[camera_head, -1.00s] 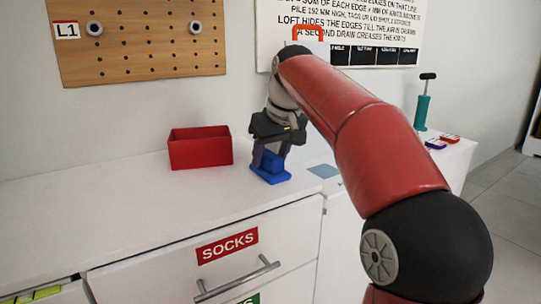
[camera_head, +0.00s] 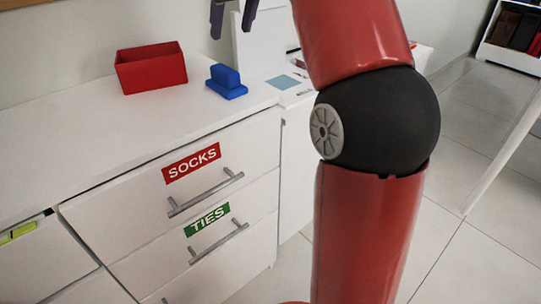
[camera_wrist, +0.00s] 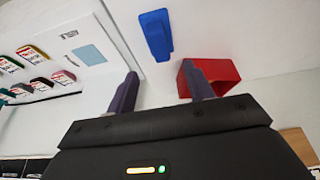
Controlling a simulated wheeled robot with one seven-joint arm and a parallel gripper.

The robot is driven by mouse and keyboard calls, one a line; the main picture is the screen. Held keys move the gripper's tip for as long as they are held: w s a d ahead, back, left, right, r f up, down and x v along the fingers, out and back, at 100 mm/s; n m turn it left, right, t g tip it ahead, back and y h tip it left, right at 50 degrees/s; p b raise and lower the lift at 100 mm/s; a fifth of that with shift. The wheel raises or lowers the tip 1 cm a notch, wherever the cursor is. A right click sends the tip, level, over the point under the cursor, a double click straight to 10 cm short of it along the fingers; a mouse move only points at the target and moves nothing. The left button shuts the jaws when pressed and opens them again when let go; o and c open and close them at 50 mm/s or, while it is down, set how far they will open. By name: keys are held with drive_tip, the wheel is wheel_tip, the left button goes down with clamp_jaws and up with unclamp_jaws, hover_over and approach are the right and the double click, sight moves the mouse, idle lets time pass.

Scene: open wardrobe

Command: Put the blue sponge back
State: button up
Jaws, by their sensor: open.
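The blue sponge (camera_head: 227,82) stands on the white dresser top, just right of the red box, with a flat wider blue part under a raised block. It also shows in the wrist view (camera_wrist: 156,34), ahead of the fingers. My gripper (camera_head: 233,20) is above the sponge at the top edge of the head view, where only its fingers show. In the wrist view my gripper (camera_wrist: 160,90) has its two dark fingers spread apart with nothing between them. The sponge is apart from the fingers.
A red open box (camera_head: 150,68) stands left of the sponge; it also shows near the right finger (camera_wrist: 222,76). A light blue square (camera_head: 283,82) lies on the surface to the right. Drawers labelled SOCKS (camera_head: 191,163) and TIES (camera_head: 207,219) are shut below. The dresser's left top is clear.

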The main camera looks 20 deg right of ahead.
drive_tip(key=s+a+f+m+t+h, duration=0.1)
drive_tip(key=s+f+m, duration=0.2)
drive_tip(key=s+f, duration=2.1)
wheel_tip(320, 180, down, 3)
drive_tip(key=shift+s+a+r+m, duration=0.1)
drive_tip(key=shift+s+a+m, duration=0.1)
drive_tip(key=shift+m, duration=0.1)
